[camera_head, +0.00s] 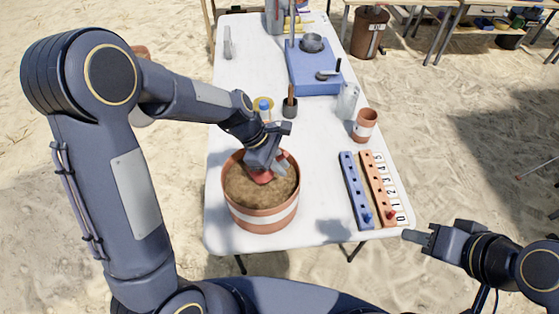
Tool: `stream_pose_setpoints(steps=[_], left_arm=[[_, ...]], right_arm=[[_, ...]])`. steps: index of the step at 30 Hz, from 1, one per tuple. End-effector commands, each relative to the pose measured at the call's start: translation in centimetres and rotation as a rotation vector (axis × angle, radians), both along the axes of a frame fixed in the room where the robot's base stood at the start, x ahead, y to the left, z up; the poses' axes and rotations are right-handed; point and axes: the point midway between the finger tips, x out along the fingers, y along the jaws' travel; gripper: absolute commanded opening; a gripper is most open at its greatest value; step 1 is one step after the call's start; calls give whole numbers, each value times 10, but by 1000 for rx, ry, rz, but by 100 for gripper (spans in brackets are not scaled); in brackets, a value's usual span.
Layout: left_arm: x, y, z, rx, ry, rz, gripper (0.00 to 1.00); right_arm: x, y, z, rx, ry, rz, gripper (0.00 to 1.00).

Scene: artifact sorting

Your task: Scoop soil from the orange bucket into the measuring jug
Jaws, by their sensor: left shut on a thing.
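The orange bucket (262,220), with a pale band, stands at the near left of the white table and is filled with brown soil (236,188). My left gripper (268,165) is over the soil inside the rim, shut on a red scoop (257,177). The scoop is at the soil, its lower part hard to make out; I cannot tell whether it holds soil. A clear container (347,101), which looks like the measuring jug, stands at the table's right edge. My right gripper (418,237) is off the table's near right corner; its finger gap is unclear.
A blue and orange numbered rack (361,190) lies at the near right. A terracotta cup (365,125) stands behind it. A dark cup (289,107) and a blue-capped bottle (264,110) stand behind the bucket. A blue scale-like base (315,84) is farther back. The table's middle is clear.

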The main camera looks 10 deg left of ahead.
Motion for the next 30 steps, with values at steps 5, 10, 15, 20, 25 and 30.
stream_pose_setpoints(steps=[5,10,15,20,25,30], left_arm=[[-1,-2,4,59,-21,-4,0],[-2,-4,2,123,-39,-4,0],[-3,-9,-2,208,-71,-13,0],[-4,-12,-3,327,-110,-11,0],[-4,-14,-4,420,-140,-7,0],[-4,-14,-4,465,-155,-2,0]], right_arm=[[0,0,17,0,0,0,36],[0,0,29,0,0,0,36],[0,0,33,0,-1,0,36],[0,0,32,0,0,0,36],[0,0,32,0,0,0,36],[0,0,32,0,0,0,36]])
